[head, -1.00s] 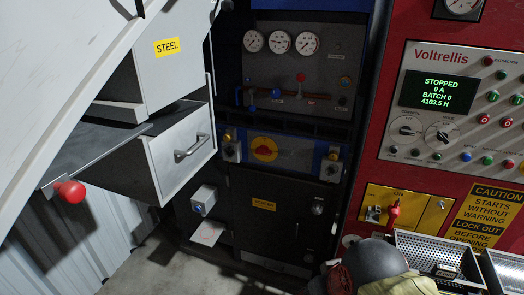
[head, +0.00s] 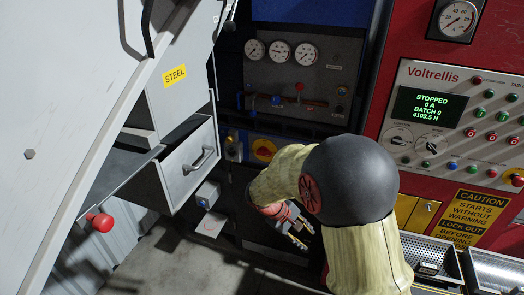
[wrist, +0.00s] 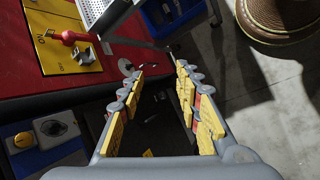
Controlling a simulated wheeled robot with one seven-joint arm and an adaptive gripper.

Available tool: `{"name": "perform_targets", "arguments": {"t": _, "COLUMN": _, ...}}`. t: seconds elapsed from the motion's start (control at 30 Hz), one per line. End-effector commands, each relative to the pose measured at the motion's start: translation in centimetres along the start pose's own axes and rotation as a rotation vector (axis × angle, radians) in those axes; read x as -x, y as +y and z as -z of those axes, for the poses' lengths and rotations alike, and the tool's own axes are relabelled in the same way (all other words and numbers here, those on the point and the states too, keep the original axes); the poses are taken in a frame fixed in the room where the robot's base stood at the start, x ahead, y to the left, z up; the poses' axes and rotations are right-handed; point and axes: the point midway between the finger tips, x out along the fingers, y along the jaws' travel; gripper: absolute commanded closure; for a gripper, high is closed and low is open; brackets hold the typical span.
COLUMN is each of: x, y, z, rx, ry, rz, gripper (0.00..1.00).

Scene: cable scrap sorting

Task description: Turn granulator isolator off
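The isolator is a yellow panel with an "ON" label; in the head view part of the yellow panel (head: 424,212) shows at the lower right, and my arm hides its lever. In the wrist view the yellow panel (wrist: 58,62) is at the upper left, with its red lever (wrist: 68,38) and a grey metal piece beside it. My gripper (head: 299,234) hangs left of the panel and apart from it, in front of the dark cabinet. In the wrist view my gripper (wrist: 160,88) has its padded fingers spread with nothing between them.
The control screen (head: 430,108) reads STOPPED, 0 A. Perforated metal trays (head: 432,252) stand below the panel at right. A grey STEEL bin (head: 188,165) and a red knob (head: 101,222) are at left.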

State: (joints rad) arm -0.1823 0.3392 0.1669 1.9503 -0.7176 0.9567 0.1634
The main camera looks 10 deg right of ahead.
Motion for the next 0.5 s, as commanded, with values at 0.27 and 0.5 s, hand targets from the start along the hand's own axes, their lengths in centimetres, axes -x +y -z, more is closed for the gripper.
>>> {"name": "perform_targets", "arguments": {"t": 0.27, "x": -4.0, "y": 4.2, "z": 9.3, "rx": 0.155, "ry": -0.026, "rz": -0.278, "gripper": 0.66}}
{"name": "perform_targets", "arguments": {"t": 0.5, "x": -6.6, "y": 6.9, "z": 19.8, "rx": 0.257, "ry": 0.065, "rz": -0.573, "gripper": 0.66}}
